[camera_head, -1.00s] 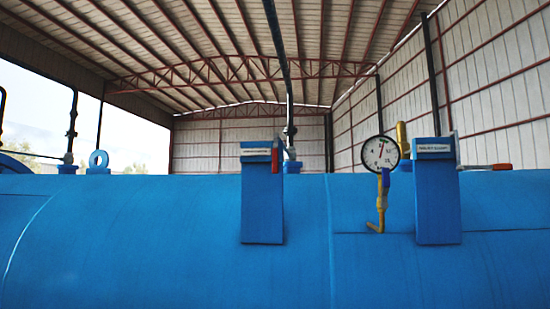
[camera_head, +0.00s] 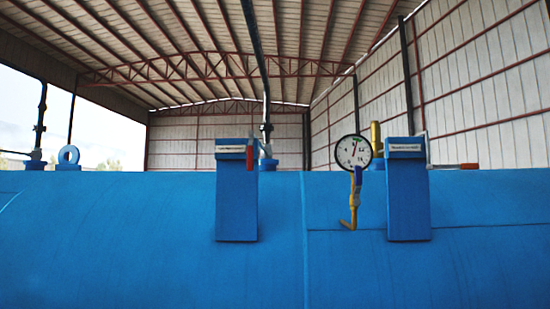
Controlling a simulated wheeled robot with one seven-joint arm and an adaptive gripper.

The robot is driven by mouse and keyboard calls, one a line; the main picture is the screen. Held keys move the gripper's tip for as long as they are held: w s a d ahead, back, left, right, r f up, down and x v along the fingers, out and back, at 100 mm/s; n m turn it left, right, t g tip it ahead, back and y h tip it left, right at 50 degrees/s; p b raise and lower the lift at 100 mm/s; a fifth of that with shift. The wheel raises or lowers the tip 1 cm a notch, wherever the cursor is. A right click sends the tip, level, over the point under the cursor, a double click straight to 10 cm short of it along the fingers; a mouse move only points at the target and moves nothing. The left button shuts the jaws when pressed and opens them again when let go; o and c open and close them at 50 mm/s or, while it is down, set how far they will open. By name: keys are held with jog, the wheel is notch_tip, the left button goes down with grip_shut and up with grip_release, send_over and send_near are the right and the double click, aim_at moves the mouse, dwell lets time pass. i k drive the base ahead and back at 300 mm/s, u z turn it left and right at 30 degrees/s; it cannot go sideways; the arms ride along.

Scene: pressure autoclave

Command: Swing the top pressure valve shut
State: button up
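Several valve-like parts sit along the top of the blue tank (camera_head: 150,240). A red handle (camera_head: 250,154) stands upright at the right edge of the left blue labelled post (camera_head: 237,200). A lever with a red grip (camera_head: 468,166) lies nearly flat, pointing right from behind the right blue labelled post (camera_head: 408,205). A yellow fitting (camera_head: 353,208) with a blue handle (camera_head: 357,178) hangs below the round pressure gauge (camera_head: 353,152). The labels are too small to read, so I cannot tell which is the top pressure valve. My gripper is not in view.
A brass-coloured upright fitting (camera_head: 376,138) stands behind the gauge. A blue lifting ring (camera_head: 68,156) and a dark pipe (camera_head: 40,125) rise from the tank at left. A vertical pipe (camera_head: 266,110) rises behind the left post.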

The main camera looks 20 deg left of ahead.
aim_at(250, 149)
jog(key=z, duration=2.9)
jog(key=k, duration=2.6)
jog(key=u, duration=2.45)
jog(key=i, duration=0.55)
jog(key=z, duration=0.05)
